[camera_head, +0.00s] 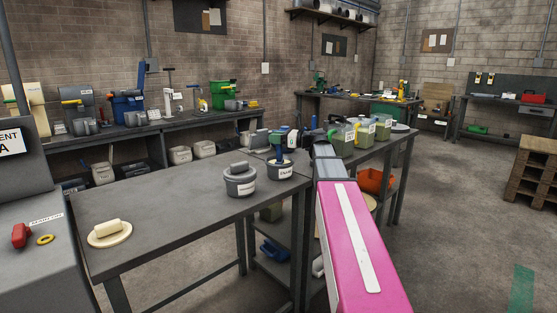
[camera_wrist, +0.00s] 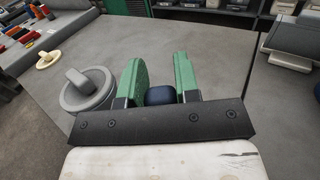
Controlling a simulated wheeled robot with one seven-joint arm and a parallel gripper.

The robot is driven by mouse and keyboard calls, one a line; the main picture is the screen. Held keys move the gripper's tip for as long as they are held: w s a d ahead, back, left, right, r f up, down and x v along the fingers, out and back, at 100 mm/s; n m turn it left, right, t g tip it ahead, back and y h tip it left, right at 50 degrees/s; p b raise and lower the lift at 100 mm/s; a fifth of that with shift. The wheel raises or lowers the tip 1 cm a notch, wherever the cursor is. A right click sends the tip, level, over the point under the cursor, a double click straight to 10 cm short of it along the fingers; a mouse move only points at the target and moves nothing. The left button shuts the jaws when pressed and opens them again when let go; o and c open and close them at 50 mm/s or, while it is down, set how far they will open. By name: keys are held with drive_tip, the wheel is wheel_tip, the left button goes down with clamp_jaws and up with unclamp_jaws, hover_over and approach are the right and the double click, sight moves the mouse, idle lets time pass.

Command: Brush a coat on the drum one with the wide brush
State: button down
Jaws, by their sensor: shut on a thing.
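My gripper (camera_wrist: 160,85) has its green fingers closed around a dark blue handle (camera_wrist: 159,96), seen end-on; I take it as the wide brush. Its bristle end is hidden in the wrist view. In the head view my gripper (camera_head: 285,140) is above a small grey labelled pot (camera_head: 280,171) on the near table, with a bit of yellow between them. I cannot tell whether the brush touches the pot's inside. A grey lidded pot (camera_head: 240,181) stands left of it and also shows in the wrist view (camera_wrist: 85,92). I cannot make out which thing is drum one.
A cream dish with a block (camera_head: 108,232) lies at the left of the table (camera_head: 180,215). Green-tinted bins (camera_head: 345,138) stand right of my gripper. A grey machine (camera_head: 30,230) is at the left edge. A cluttered bench (camera_head: 150,128) runs behind.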

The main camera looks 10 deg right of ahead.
drive_tip(key=shift+r, duration=0.15)
wheel_tip(320, 180, up, 11)
idle(1.7)
drive_tip(key=shift+d, duration=0.1)
idle(0.3)
